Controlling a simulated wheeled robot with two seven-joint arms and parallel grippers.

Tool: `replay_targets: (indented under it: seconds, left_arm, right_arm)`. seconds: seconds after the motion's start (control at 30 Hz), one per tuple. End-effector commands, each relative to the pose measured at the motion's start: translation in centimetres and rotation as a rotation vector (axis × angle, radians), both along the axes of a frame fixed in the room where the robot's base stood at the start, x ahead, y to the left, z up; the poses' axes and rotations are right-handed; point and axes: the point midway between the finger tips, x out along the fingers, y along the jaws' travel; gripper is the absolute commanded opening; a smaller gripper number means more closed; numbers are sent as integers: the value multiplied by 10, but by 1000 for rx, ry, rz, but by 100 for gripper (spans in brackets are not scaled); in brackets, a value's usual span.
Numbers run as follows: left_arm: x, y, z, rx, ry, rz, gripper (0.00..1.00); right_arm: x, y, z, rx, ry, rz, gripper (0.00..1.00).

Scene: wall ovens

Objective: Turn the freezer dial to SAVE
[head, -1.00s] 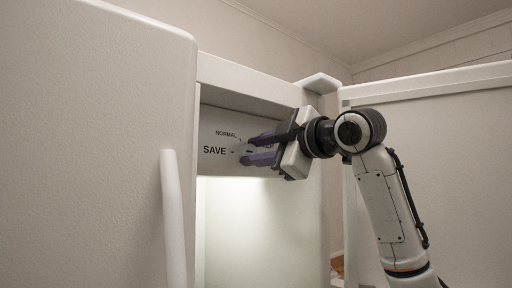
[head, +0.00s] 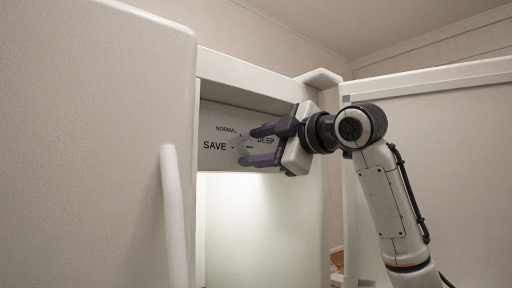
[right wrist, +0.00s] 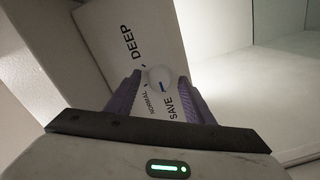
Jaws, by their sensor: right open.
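The freezer dial (head: 243,149) is a small pale round knob on the grey label panel (head: 216,162), partly hidden in the head view. SAVE is left of it, NORMAL above, and DEEP right. In the right wrist view, the dial (right wrist: 158,77) shows whole, with its blue mark on the side facing SAVE. My right gripper (head: 248,147) is open, with one purple finger above and one below the dial's line. In the wrist view its fingertips (right wrist: 160,80) stand either side of the dial; I cannot tell whether they touch it. My left gripper is not in view.
A white door (head: 90,150) with an upright handle (head: 173,215) fills the left. The lit, empty compartment (head: 260,230) lies below the panel. An open white door (head: 460,160) stands on the right behind my right arm.

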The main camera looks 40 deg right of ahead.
Motion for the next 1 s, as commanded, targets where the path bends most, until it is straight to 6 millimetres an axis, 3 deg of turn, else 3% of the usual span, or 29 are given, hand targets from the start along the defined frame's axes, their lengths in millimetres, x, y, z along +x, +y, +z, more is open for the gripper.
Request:
replay_targets:
  seconds: [0.17,0.4,0.6,1.0]
  left_arm:
    - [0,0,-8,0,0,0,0]
    - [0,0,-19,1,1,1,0]
    - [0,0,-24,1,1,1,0]
    - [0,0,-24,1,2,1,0]
  right_arm:
    - [-20,-3,0,-1,-6,-2,48]
    - [-68,-7,1,-1,-6,-2,48]
    - [-95,-8,2,-1,-3,-1,48]
    - [-102,-9,2,-1,-1,0,48]
